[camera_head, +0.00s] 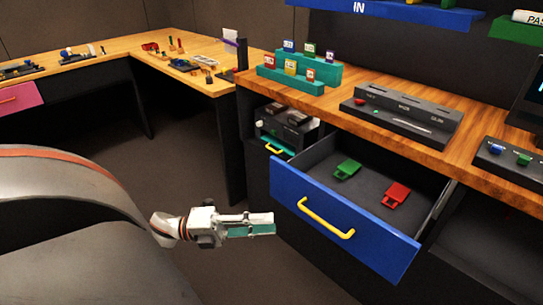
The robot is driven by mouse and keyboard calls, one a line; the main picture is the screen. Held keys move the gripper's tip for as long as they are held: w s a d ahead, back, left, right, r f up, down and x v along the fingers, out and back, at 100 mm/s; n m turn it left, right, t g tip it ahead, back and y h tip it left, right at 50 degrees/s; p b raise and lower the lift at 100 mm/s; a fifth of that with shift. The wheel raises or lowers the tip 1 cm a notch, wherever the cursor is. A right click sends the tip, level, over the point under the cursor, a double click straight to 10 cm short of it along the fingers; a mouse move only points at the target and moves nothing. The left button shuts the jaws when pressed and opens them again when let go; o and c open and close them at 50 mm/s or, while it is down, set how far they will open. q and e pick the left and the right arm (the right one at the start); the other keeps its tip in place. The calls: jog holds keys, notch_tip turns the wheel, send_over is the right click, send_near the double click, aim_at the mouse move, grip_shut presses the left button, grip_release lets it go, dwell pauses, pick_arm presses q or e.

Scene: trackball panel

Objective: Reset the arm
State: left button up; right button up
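My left gripper (252,225) reaches out from the left, low in the view, and points right. It hangs over the dark floor, just left of the open blue drawer (290,205) and apart from it. Its fingers are seen from the side, a grey one above a teal strip, so I cannot tell whether they are apart or closed, or whether the teal strip belongs to the gripper. My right gripper is not in view.
The drawer has a yellow handle (327,218) and holds a green tag (347,169) and a red tag (396,194). A dark panel (401,118) and a teal stepped rack (296,82) stand on the wooden desk. The floor left of the drawer is clear.

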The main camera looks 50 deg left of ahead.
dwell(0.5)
pick_arm(q)
jog(key=s+d+f+n+g+y+p, duration=0.1)
jog(key=s+d+f+n+y+p, duration=0.3)
jog(key=d+f+n, duration=0.3)
jog(key=s+d+f+n+g+y+p, duration=0.2)
jog(key=s+d+f+n+y+p, duration=0.3)
jog(key=n, duration=1.2)
jog(key=d+f+y+p, duration=0.1)
jog(key=d+f+y, duration=0.1)
jog(key=d+f, duration=0.1)
jog(key=shift+d+p, duration=0.3)
jog(key=shift+d, duration=0.1)
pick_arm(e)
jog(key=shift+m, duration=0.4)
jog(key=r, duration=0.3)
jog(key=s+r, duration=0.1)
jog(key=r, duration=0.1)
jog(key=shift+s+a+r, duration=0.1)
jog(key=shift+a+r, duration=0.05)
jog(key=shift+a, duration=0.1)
